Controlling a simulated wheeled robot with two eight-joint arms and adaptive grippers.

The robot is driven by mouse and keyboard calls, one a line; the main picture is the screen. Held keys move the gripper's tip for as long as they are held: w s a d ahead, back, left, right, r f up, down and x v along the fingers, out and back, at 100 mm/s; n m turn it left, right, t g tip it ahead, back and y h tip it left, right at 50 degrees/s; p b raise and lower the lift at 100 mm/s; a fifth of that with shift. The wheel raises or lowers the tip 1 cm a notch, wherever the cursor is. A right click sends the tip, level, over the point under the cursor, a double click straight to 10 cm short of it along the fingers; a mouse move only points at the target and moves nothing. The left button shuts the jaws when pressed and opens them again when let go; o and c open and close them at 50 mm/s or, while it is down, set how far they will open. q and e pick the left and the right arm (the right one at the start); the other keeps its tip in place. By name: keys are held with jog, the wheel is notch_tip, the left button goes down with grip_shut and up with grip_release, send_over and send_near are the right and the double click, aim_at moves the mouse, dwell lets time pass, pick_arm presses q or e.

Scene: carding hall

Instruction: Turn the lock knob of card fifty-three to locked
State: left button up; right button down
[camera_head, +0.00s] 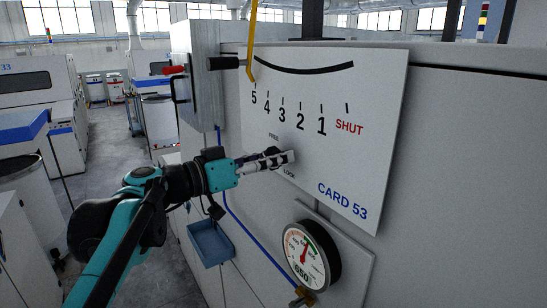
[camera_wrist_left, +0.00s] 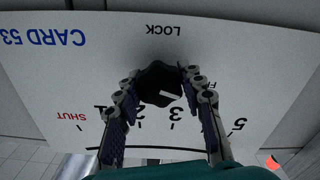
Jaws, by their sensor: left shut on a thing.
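The white panel (camera_head: 370,110) reads CARD 53 and has FREE and LOCK printed by the knob. My left gripper (camera_head: 288,157) is against the panel between these words, hiding most of the knob in the head view. In the left wrist view, its two fingers (camera_wrist_left: 158,82) are closed on either side of the black lock knob (camera_wrist_left: 158,78). A white mark on the knob lies right of its centre in that view, on the side of the partly hidden FREE word. LOCK shows upside down above the knob there. My right gripper is out of view.
A slotted scale numbered 5 to 1 and SHUT lies above, with a yellow rod (camera_head: 251,40) and black handle (camera_head: 224,63) at its left. A round gauge (camera_head: 303,257) is below right. A blue tray (camera_head: 211,243) hangs below left. The aisle is open at left.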

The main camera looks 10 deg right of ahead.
pick_arm(q)
jog(key=n, duration=0.5)
jog(key=shift+n, duration=0.3)
jog(key=n, duration=0.5)
jog(key=shift+p, duration=0.35)
jog(key=n, duration=0.5)
jog(key=shift+n, duration=0.4)
jog(key=n, duration=0.5)
jog(key=shift+f, duration=0.1)
jog(key=o, duration=1.2)
jog(key=shift+w, duration=0.1)
jog(key=shift+c, duration=0.2)
